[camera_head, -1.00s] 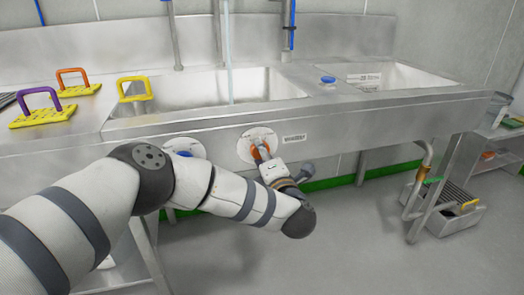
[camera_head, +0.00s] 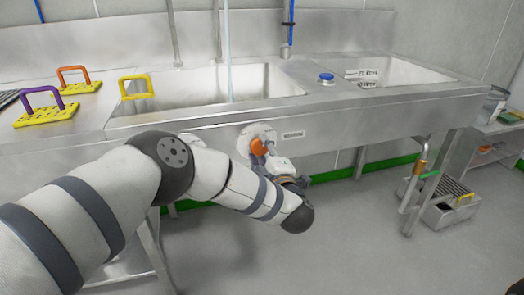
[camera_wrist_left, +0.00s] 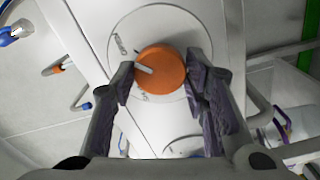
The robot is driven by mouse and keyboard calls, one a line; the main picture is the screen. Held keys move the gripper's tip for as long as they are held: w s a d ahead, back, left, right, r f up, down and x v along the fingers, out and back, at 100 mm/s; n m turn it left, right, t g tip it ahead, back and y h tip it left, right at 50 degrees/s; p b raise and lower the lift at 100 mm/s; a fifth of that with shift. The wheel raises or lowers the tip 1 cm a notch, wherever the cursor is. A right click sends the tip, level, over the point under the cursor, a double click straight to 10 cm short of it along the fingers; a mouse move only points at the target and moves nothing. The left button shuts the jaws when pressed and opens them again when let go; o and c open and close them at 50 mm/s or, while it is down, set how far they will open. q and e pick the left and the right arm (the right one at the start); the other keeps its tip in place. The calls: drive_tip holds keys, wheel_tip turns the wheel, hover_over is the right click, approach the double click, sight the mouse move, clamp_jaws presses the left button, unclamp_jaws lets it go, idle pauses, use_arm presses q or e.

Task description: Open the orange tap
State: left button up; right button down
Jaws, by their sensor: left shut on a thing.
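The orange tap (camera_head: 258,147) is a round knob on a pale disc on the sink's front panel. In the left wrist view the orange tap (camera_wrist_left: 168,76) fills the middle, with a white pointer mark toward its left side and small lettering on the disc around it. My left gripper (camera_head: 270,154) is at the tap, and in the left wrist view its fingers (camera_wrist_left: 160,84) lie on either side of the knob, shut on it. My right gripper is not in view.
The steel sink (camera_head: 300,103) has two basins. A blue button (camera_head: 326,79) sits between them. Yellow pads with purple (camera_head: 46,115), orange and yellow handles stand at the left. A pale vertical stream or tube reaches the left basin. A floor drain box (camera_head: 450,212) stands at the right.

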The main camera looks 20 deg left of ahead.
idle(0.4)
use_arm(q)
drive_tip(key=o, duration=1.1)
drive_tip(key=shift+o, duration=0.2)
drive_tip(key=v, duration=1.2)
